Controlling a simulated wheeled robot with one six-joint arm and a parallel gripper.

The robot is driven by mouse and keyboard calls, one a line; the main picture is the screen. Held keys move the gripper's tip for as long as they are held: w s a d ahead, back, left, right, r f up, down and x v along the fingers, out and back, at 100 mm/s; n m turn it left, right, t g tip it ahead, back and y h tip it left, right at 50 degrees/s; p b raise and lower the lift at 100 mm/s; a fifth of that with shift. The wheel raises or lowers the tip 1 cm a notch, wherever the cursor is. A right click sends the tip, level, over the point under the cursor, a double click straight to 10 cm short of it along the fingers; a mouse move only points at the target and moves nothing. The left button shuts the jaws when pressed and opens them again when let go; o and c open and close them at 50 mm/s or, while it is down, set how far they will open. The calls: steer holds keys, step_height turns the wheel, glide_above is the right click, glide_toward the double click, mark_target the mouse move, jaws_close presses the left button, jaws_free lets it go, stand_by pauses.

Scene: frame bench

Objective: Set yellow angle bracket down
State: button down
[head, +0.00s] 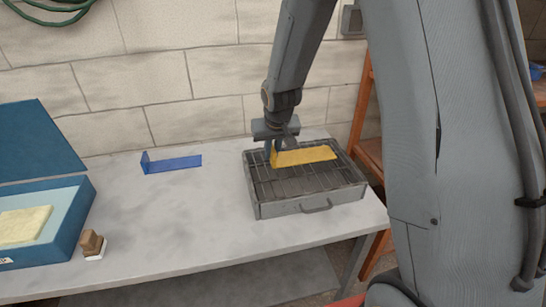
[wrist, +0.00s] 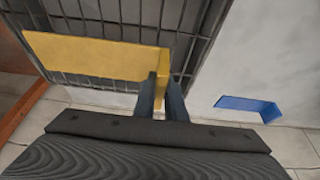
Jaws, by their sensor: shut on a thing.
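The yellow angle bracket (head: 307,156) is at my gripper, over the wire grid of a grey metal tray (head: 285,208). Its long flat leg points right in the head view, and its short leg stands up at the left end. In the wrist view the bracket (wrist: 95,55) extends left from my gripper (wrist: 162,92), whose two fingers are shut on the short upright leg. In the head view my gripper (head: 284,145) comes down from above at the bracket's left end. I cannot tell whether the bracket touches the grid.
A blue angle bracket (head: 172,164) lies on the grey bench (head: 165,225) left of the tray. An open blue box (head: 75,225) with a pale yellow block and a small brown item (head: 92,243) are at the left. A brick wall stands behind. The bench middle is clear.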

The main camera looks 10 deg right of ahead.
steer(key=shift+f, duration=1.4)
steer(key=shift+f, duration=0.1)
steer(key=c, duration=1.8)
jaws_free()
steer(key=shift+s+r, duration=0.1)
steer(key=shift+r, duration=0.4)
steer(key=b+v, duration=0.3)
steer(key=v, duration=0.8)
steer(key=s+d+f+g, duration=0.1)
steer(key=s+f, duration=0.1)
steer(key=s, duration=0.7)
steer(key=s+d+f+g, duration=0.1)
steer(key=s+f+g, duration=0.1)
steer(key=s, duration=0.8)
steer(key=shift+d+f, duration=0.25)
steer(key=shift+f, duration=0.3)
